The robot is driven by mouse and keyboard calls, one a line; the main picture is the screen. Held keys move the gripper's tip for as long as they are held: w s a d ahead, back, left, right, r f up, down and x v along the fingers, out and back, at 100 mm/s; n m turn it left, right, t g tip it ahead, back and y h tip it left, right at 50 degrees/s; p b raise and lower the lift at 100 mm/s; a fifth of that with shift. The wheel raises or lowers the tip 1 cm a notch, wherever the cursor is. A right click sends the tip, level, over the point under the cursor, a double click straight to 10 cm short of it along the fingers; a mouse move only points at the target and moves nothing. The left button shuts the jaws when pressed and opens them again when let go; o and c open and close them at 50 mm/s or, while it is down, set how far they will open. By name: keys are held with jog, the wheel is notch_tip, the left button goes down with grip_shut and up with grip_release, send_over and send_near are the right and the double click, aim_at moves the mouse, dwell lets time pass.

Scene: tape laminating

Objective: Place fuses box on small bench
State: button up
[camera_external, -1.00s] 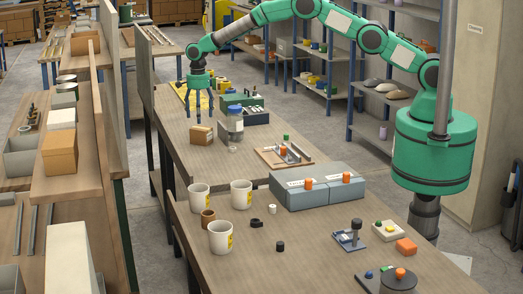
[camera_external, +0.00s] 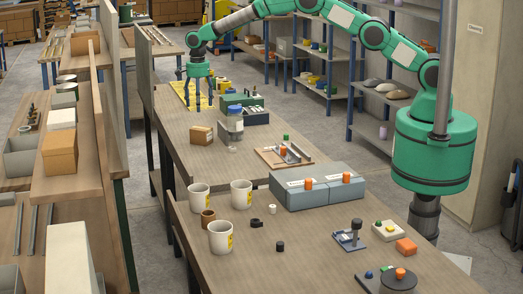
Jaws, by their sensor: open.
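A small brown cardboard box (camera_external: 201,134), possibly the fuses box, sits on the far wooden bench (camera_external: 215,165) near its left edge. No readable label shows, so I cannot tell for sure. My gripper (camera_external: 198,106) is open above the back part of this bench, behind and above the box and apart from it. Nothing shows between its fingers. I cannot tell which of the benches is the small bench. A nearer wooden bench (camera_external: 320,240) stands in front.
A blue-lidded jar (camera_external: 235,124) and a green toolbox (camera_external: 242,100) stand right of the box. A yellow perforated panel (camera_external: 207,92) lies behind my gripper. The far bench's front left is clear.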

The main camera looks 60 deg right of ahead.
dwell(0.3)
jog(key=s+d+r+n+t, duration=0.1)
jog(key=s+d+r+n, duration=0.15)
jog(key=s+r, duration=0.55)
jog(key=s+d+r+n, duration=0.2)
jog(key=s+d+r, duration=0.15)
jog(key=r, duration=0.85)
jog(key=s+d+r+n+t, duration=0.1)
jog(key=s+d+r+n, duration=0.1)
jog(key=s+r, duration=0.7)
jog(key=s+d+r+n+t, duration=0.1)
jog(key=s+d+r+n, duration=0.25)
jog(key=s+r, duration=0.9)
jog(key=s+d+f+n+t, duration=0.1)
jog(key=s+f+n, duration=0.1)
jog(key=s, duration=0.9)
jog(key=s+d+f+n, duration=0.1)
jog(key=s+f+n, duration=0.1)
jog(key=s, duration=0.9)
jog(key=s+d+f+n+t, duration=0.1)
jog(key=s+n, duration=0.3)
jog(key=s, duration=0.7)
jog(key=shift+s+d+f+t, duration=0.15)
jog(key=shift+d+f+t, duration=0.15)
jog(key=shift+f, duration=0.3)
